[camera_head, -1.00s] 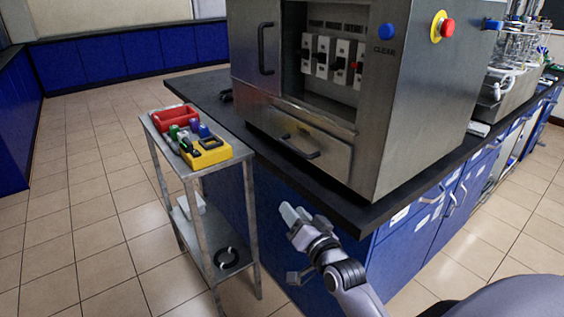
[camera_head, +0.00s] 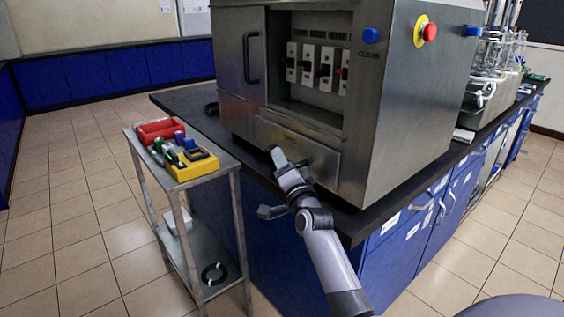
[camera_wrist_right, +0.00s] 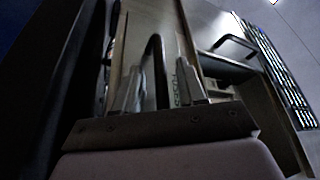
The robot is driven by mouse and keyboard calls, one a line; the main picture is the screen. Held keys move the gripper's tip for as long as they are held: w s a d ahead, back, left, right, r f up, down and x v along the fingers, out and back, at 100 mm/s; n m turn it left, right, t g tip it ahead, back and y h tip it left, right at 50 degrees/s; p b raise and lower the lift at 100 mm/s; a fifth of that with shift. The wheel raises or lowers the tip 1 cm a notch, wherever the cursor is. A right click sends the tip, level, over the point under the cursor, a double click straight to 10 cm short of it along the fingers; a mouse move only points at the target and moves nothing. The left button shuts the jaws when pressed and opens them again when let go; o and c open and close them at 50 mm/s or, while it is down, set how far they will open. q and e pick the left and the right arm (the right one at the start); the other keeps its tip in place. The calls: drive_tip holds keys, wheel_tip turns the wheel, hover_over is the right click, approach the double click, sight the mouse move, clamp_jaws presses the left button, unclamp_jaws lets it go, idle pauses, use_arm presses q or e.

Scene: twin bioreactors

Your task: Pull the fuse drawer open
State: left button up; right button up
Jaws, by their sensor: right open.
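The fuse drawer (camera_head: 265,133) is a flat metal front low on the steel cabinet, and it looks closed. Its dark bar handle is mostly hidden behind my right gripper (camera_head: 279,159) in the head view. In the right wrist view, the handle (camera_wrist_right: 155,62) runs between the two open fingers of my right gripper (camera_wrist_right: 160,88), with a gap on each side. Lettering on the drawer front (camera_wrist_right: 180,85) shows beside the right finger. My left gripper is in neither view.
The steel cabinet (camera_head: 400,110) stands on a dark bench top (camera_head: 180,98), with fuse switches (camera_head: 325,68) in its recess. A metal cart (camera_head: 225,160) stands left of the bench, bearing a red bin (camera_head: 160,130) and a yellow tray (camera_head: 194,168). Tiled floor is clear further left.

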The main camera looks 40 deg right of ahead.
drive_tip(key=shift+w+d, duration=0.1)
drive_tip(key=shift+w, duration=0.2)
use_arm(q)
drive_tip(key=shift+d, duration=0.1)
use_arm(e)
clamp_jaws()
